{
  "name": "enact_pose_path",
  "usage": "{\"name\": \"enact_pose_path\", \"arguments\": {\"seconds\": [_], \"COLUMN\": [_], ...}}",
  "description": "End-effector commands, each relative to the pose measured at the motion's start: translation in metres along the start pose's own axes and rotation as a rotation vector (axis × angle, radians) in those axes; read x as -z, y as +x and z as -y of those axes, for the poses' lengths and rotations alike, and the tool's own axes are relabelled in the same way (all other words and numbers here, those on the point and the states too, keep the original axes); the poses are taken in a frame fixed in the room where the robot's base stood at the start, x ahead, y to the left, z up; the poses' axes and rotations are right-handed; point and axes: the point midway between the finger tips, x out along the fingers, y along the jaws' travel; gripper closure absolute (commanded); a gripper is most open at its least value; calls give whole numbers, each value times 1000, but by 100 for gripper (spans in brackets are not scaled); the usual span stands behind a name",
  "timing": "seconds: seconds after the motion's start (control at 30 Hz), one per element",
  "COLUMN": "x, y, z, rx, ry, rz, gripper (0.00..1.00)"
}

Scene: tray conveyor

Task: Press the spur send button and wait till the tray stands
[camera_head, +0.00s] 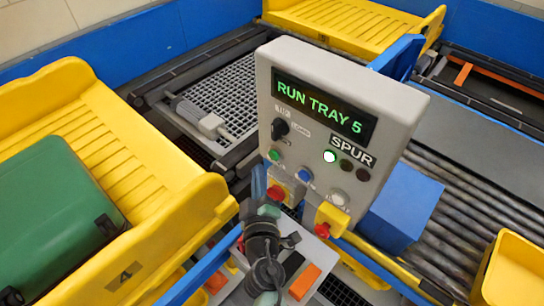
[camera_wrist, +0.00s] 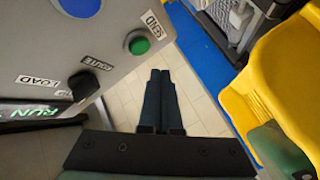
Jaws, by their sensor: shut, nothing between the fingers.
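The grey control box (camera_head: 340,90) stands in the middle of the head view; its display (camera_head: 325,108) reads "RUN TRAY 5". A green button (camera_head: 274,154) is at its lower left. In the wrist view the green button (camera_wrist: 138,43) sits next to a "SEND" label (camera_wrist: 152,24). My gripper (camera_wrist: 160,74) is shut and empty, its fingertips in front of and below the button in that view, apart from it. In the head view my gripper (camera_head: 268,211) is below the panel, partly hidden by the arm. A lamp by the "SPUR" label (camera_head: 352,151) glows green.
A yellow tray marked 4 (camera_head: 150,235) holds a green suitcase (camera_head: 55,205) at left. Another yellow tray (camera_head: 345,28) is at the back. A red button (camera_head: 275,193) and a red button on yellow (camera_head: 322,230) sit near my gripper. A roller conveyor (camera_head: 475,205) runs at right.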

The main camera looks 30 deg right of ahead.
Motion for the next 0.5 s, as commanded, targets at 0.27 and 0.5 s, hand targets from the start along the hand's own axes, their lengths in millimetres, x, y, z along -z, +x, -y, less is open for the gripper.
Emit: {"name": "enact_pose_path", "arguments": {"seconds": [0.27, 0.5], "x": [12, 16], "y": [-18, -22], "z": [15, 15], "rx": [1, 0], "ry": [0, 0], "rz": [-1, 0], "gripper": [100, 100]}}
